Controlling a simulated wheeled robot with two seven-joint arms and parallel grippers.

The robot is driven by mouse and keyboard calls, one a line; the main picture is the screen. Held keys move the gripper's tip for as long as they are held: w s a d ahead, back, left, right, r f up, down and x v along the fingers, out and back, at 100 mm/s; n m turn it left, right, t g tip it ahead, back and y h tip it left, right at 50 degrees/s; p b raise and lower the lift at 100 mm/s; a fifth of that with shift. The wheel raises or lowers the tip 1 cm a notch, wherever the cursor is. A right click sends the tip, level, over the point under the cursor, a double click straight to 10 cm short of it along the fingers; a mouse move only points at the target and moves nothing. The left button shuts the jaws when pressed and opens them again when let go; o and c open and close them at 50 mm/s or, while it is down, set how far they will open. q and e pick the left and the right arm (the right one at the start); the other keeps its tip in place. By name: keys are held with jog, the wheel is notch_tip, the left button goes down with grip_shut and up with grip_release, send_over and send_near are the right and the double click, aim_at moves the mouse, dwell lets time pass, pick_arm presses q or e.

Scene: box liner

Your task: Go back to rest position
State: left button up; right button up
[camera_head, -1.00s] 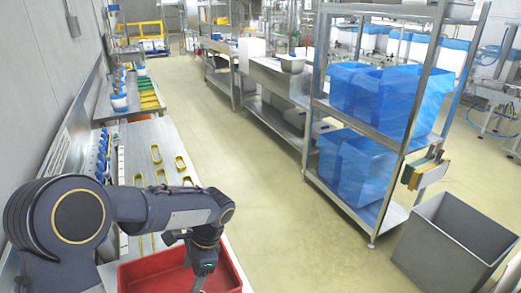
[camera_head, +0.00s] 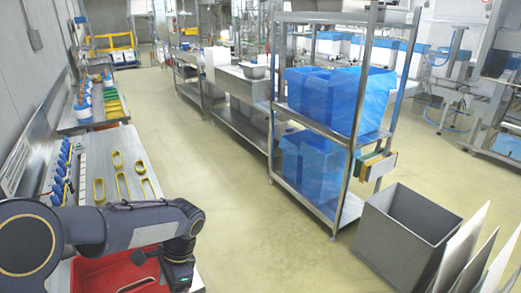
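My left arm comes in from the lower left and reaches over the red crate (camera_head: 95,275) at the bottom of the view. My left gripper (camera_head: 177,280) hangs down at the crate's right side, at the bottom edge. Its fingertips are not clearly visible, so I cannot tell whether it is open or holds anything. My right gripper and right arm are not in view.
A metal table (camera_head: 150,205) with yellow rings (camera_head: 121,186) runs along the left wall. A metal rack (camera_head: 346,195) holds blue-lined boxes (camera_head: 326,95). A grey bin (camera_head: 408,235) and white panels (camera_head: 465,248) stand at right. The floor between is clear.

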pick_arm(q)
jog(key=s+r+n+t+h, duration=0.3)
jog(key=s+n, duration=0.3)
jog(key=s, duration=0.3)
jog(key=s+d+r+n+t+h, duration=0.1)
jog(key=s+r+n+t+h, duration=0.3)
jog(key=s, duration=0.5)
jog(key=r+n, duration=0.1)
jog(key=n, duration=0.1)
jog(key=shift+r+n+t, duration=0.4)
